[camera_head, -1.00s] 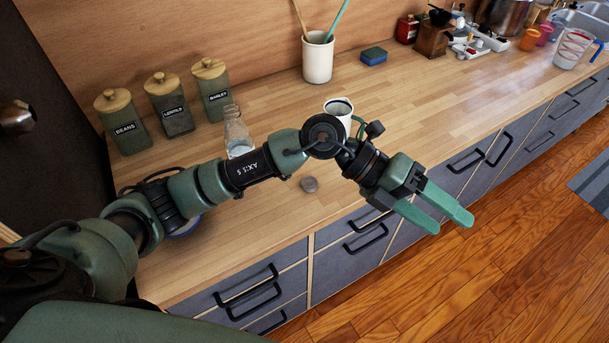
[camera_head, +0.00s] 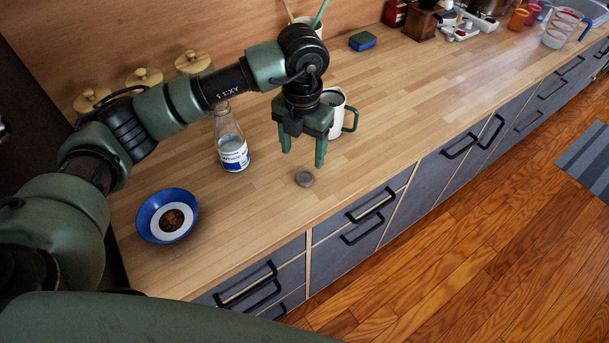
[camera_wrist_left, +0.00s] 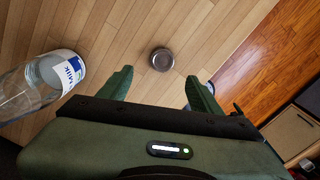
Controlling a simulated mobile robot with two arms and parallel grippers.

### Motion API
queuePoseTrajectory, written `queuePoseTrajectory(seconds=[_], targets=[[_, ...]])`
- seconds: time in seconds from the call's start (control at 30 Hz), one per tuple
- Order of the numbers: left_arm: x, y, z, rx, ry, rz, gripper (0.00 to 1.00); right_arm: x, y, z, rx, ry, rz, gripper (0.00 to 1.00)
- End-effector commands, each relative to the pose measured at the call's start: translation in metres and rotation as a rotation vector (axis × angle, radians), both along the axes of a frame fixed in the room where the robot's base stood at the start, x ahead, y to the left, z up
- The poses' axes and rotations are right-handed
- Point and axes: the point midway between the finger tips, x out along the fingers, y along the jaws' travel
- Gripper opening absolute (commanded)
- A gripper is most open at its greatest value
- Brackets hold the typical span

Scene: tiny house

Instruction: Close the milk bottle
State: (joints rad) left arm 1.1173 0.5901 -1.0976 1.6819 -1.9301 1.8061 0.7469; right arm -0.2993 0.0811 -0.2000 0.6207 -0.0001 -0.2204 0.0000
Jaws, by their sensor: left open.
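The clear glass milk bottle (camera_head: 232,146), with a blue and white label, stands upright on the wooden counter. Its top is partly hidden by my left arm. It also shows at the left of the left wrist view (camera_wrist_left: 42,82). A small round grey cap (camera_head: 304,179) lies on the counter to the right of the bottle; in the left wrist view (camera_wrist_left: 161,60) it appears beyond and between the fingertips. My left gripper (camera_head: 303,161) is open and empty, pointing down above and just behind the cap. My right gripper is not in view.
A white mug (camera_head: 337,104) with a green handle stands close behind the left gripper. A blue bowl (camera_head: 153,225) with brown contents sits at the left. Canisters stand at the back wall. The counter around the cap is clear, with its front edge nearby.

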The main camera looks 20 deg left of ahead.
Motion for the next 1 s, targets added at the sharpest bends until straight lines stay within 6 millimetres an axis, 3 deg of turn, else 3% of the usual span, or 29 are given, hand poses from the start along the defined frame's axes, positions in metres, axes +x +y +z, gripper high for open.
queuePoseTrajectory(seconds=[0.27,0.57,0.77,1.0], targets=[[0.000,-0.001,-0.024,-0.001,0.002,-0.001,0.64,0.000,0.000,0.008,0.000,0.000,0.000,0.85],[0.000,-0.001,-0.027,-0.002,0.002,-0.001,0.64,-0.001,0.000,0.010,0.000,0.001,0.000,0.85],[0.001,-0.004,-0.052,-0.001,0.006,0.000,0.64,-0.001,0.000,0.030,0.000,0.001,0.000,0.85],[0.002,-0.005,-0.077,-0.003,0.002,-0.001,0.64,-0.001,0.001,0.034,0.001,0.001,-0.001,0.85]])
